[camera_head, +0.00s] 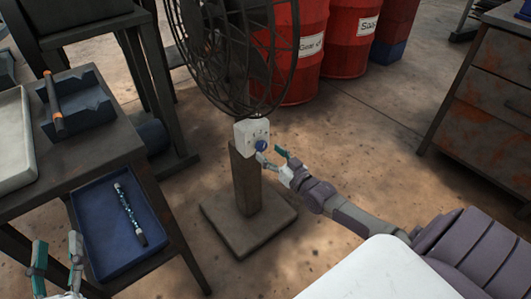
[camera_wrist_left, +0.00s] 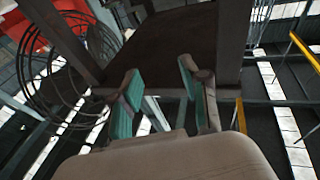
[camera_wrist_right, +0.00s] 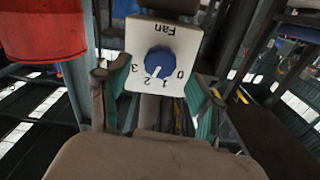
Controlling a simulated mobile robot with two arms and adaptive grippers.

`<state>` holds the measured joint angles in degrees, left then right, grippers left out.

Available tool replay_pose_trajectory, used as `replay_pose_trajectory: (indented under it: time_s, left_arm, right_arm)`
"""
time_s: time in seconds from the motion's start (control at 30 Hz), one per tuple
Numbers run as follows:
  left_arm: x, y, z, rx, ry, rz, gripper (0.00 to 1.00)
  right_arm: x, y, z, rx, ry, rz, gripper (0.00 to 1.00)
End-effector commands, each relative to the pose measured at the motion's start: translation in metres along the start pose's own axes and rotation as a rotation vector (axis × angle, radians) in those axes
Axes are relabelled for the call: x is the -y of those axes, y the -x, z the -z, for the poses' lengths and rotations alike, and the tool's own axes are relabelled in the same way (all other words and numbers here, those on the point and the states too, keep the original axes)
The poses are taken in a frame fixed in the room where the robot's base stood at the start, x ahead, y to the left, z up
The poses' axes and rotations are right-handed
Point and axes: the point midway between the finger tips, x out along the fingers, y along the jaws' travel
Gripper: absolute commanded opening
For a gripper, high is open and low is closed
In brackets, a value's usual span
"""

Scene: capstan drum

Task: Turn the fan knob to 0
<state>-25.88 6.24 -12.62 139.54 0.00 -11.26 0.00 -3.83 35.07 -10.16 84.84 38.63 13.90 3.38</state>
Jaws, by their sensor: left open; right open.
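The fan (camera_head: 235,50) stands on a post with a square base. Its white control box (camera_head: 243,130) carries a blue knob (camera_head: 261,145). In the right wrist view the box appears upside down, with the word Fan and the digits 0 to 3 around the blue knob (camera_wrist_right: 159,61). The knob's white pointer points downward in that view, toward the 1 and 2 side and away from the 0. My right gripper (camera_head: 271,157) is open in front of the knob, its fingers on either side and apart from it. My left gripper (camera_head: 57,252) is open and empty at the lower left.
Red barrels (camera_head: 348,42) stand behind the fan. A rusty drawer cabinet (camera_head: 490,110) is at the right. The floor around the fan base is clear.

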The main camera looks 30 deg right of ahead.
Motion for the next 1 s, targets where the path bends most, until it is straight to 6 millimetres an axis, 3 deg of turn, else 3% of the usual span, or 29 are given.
replay_pose_trajectory:
  time_s: [0.3, 0.63, 1.0]
  left_arm:
    - [-0.005, 0.002, 0.035, -0.215, 0.007, -0.011, 0.46]
    - [-0.005, 0.003, 0.039, -0.234, 0.008, -0.012, 0.46]
    - [-0.006, 0.002, 0.038, -0.233, 0.008, -0.012, 0.46]
  right_arm:
    - [0.000, -0.025, -0.001, 0.000, 0.001, 0.000, 0.66]
    - [0.000, -0.027, 0.000, 0.000, 0.001, 0.000, 0.66]
    - [0.000, -0.027, 0.000, 0.000, 0.000, 0.000, 0.06]
